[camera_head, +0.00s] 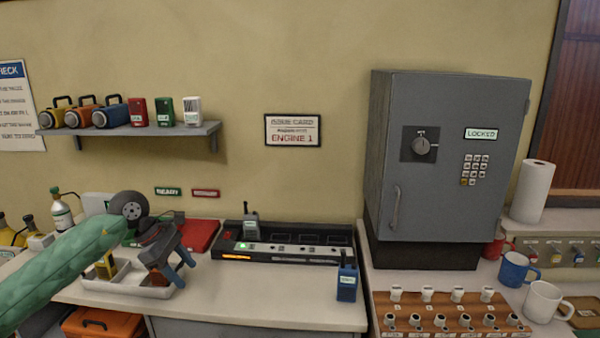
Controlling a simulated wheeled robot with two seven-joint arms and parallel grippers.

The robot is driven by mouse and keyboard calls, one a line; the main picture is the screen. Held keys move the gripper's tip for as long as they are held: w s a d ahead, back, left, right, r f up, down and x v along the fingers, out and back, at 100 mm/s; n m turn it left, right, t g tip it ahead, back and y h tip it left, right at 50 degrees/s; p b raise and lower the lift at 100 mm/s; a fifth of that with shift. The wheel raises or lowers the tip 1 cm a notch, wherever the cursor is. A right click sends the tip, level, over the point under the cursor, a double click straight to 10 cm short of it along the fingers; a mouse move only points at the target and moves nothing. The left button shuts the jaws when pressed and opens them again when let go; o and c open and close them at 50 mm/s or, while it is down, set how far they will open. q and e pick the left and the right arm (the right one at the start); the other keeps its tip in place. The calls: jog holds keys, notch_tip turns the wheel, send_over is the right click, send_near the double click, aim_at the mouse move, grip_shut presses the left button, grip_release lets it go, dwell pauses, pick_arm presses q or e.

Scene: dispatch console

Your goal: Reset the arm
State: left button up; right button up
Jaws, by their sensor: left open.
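My left arm comes in from the left in a green sleeve. My left gripper (173,270) points down over the right part of a white tray (102,286) on the left counter. Its jaws are apart and I see nothing held between them. The gripper hides part of the tray. A small yellow item (106,265) is at the tray, partly behind my sleeve. My right gripper is not in view.
A charger console (285,252) holds one radio (250,224); a blue radio (347,281) stands before its right end. A red folder (200,236) lies behind my gripper. A grey cabinet (455,150) reads LOCKED. Mugs (543,301) stand right. The counter's front middle is clear.

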pick_arm(q)
jog(key=s+d+r+n+t+h, duration=0.1)
jog(key=s+d+n+t+h, duration=0.2)
jog(key=d+h, duration=0.55)
jog(key=s+d+r+n+t+h, duration=0.1)
jog(key=s+d+r+n+h, duration=0.15)
jog(key=d+n+h, duration=0.6)
jog(key=s+a+f+n+t+y, duration=0.2)
jog(key=a+f+n+t+y, duration=0.15)
jog(key=f+n+y, duration=0.55)
jog(key=s+a+f+n+t+y, duration=0.2)
jog(key=a+f+n+t+y, duration=0.3)
jog(key=n, duration=0.8)
jog(key=s+a+f+n+t+y, duration=0.1)
jog(key=s+f+n+t+y, duration=0.2)
jog(key=n+y, duration=0.75)
jog(key=s+f+n+g+h, duration=0.1)
jog(key=s+f+n+g, duration=0.45)
jog(key=s+f, duration=0.5)
jog(key=s+f+n+g+h, duration=0.1)
jog(key=s+f+n+g, duration=0.45)
jog(key=s, duration=0.85)
jog(key=s+d+f+m+g, duration=0.1)
jog(key=s+d+f+g, duration=0.1)
jog(key=f, duration=1.5)
jog(key=s+d+f+g, duration=0.2)
jog(key=f, duration=1.5)
jog(key=shift+d+m, duration=0.25)
jog(key=shift+m, duration=0.15)
